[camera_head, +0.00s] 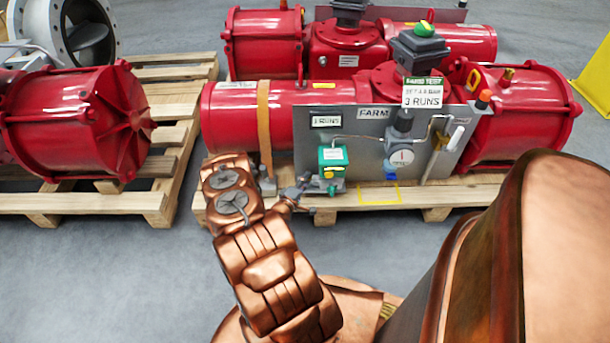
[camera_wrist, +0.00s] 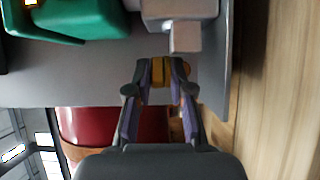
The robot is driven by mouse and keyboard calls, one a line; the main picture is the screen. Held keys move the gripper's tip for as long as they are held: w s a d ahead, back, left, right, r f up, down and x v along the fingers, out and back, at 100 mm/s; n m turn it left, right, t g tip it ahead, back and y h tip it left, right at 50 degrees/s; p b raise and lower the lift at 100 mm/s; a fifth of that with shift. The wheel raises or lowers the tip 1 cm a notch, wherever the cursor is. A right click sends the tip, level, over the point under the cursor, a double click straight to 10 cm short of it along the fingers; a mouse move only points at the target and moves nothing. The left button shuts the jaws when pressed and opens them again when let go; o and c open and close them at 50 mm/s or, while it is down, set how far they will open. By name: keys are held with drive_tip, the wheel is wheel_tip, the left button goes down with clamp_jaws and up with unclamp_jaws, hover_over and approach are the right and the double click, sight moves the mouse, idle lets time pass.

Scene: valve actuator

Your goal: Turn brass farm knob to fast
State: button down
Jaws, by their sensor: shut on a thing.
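The grey control panel (camera_head: 290,150) marked FARM stands in front of a red actuator. The brass knob (camera_wrist: 158,72) shows in the wrist view as a small ribbed yellow piece beside a pale grey block (camera_wrist: 187,38). My gripper (camera_wrist: 160,84) has its two fingers closed on the knob's sides, with the tips at the panel face. In the head view my gripper (camera_head: 303,186) is at the panel's lower left, just left of the green box (camera_head: 333,158). The knob is too small and covered to make out there. No slow or fast marking is readable.
Right of the green box is a round gauge (camera_head: 401,157) with piping. The red actuator (camera_head: 520,118) rests on a wooden pallet (camera_head: 480,193); another pallet (camera_head: 100,203) is at left. The grey floor between them is open.

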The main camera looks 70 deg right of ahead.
drive_tip(key=n+t+p, duration=0.1)
drive_tip(key=r+t+p, duration=0.1)
drive_tip(key=shift+s+d+n+t, duration=0.1)
drive_tip(key=shift+n+t, duration=0.3)
drive_tip(key=shift+s+n+t+p, duration=0.1)
drive_tip(key=shift+n+t+p, duration=0.35)
drive_tip(key=shift+n+t, duration=0.8)
drive_tip(key=shift+s+d+f+n+t+y+b, duration=0.15)
drive_tip(key=shift+n+t+y+b, duration=0.3)
drive_tip(key=shift+t, duration=0.7)
drive_tip(key=shift+s+n+t+y+b, duration=0.1)
drive_tip(key=shift+n+t+y, duration=0.15)
drive_tip(key=shift+n+t, duration=0.6)
drive_tip(key=shift+s+d+n+t+y+b, duration=0.1)
drive_tip(key=shift+n+t+y+b, duration=0.35)
drive_tip(key=shift+t, duration=0.8)
drive_tip(key=shift+n+t+y, duration=0.35)
drive_tip(key=shift+n+t, duration=0.05)
drive_tip(key=shift+t, duration=0.1)
drive_tip(key=c, duration=1.2)
unclamp_jaws()
drive_tip(key=shift+o, duration=0.2)
drive_tip(key=shift+f, duration=0.1)
